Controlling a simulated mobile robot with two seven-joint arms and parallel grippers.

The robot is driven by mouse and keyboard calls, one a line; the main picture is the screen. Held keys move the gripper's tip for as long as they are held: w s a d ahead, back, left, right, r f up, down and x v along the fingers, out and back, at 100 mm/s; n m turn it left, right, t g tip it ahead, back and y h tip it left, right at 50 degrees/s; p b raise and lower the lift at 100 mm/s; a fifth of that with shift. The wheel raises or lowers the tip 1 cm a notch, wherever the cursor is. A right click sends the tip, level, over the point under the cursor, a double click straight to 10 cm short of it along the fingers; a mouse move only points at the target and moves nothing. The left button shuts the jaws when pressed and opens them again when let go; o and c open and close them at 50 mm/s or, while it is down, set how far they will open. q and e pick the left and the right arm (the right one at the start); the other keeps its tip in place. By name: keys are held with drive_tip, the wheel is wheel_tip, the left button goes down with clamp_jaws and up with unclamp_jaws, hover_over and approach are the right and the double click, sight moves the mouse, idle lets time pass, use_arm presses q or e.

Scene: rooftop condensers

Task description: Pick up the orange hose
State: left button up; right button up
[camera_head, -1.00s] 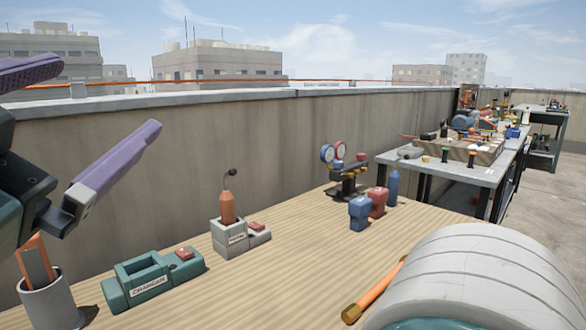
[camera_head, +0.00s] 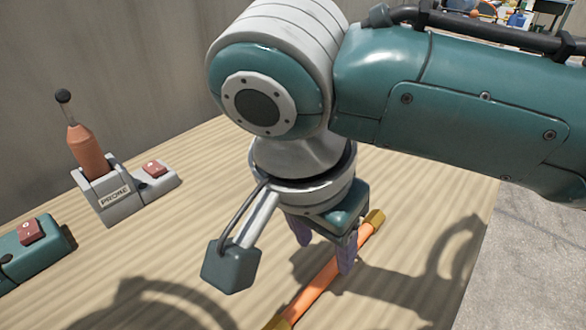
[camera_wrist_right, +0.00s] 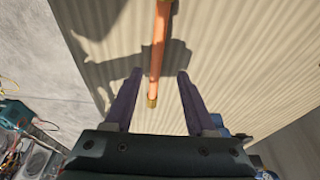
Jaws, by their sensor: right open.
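The orange hose (camera_head: 315,286) lies on the wooden table, running diagonally, with brass-coloured ends. My right gripper (camera_head: 322,256) points down over it near its far brass end, with purple fingers apart. In the right wrist view, the hose (camera_wrist_right: 158,48) runs between the two open fingers of the right gripper (camera_wrist_right: 160,74), touching neither, and its brass end shows nearer the palm. I cannot tell exactly how high the fingertips are above the table. My left gripper is out of view.
An orange probe (camera_head: 86,150) stands in its grey holder (camera_head: 118,203) at left. A teal charger (camera_head: 35,255) is at the left edge. The concrete wall rises behind. The table's right edge borders grey floor. The wood around the hose is clear.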

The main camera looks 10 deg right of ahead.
sight(333, 266)
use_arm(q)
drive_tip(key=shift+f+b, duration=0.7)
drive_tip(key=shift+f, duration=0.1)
use_arm(e)
drive_tip(key=x, duration=0.4)
drive_tip(key=shift+s+d+f, duration=0.1)
drive_tip(key=shift+s+d, duration=0.15)
drive_tip(key=shift+s, duration=0.05)
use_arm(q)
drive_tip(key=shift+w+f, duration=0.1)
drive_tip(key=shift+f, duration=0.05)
use_arm(e)
drive_tip(key=shift+w+d+f, duration=0.1)
drive_tip(key=shift+w+f, duration=0.05)
drive_tip(key=shift+f, duration=0.3)
clamp_jaws()
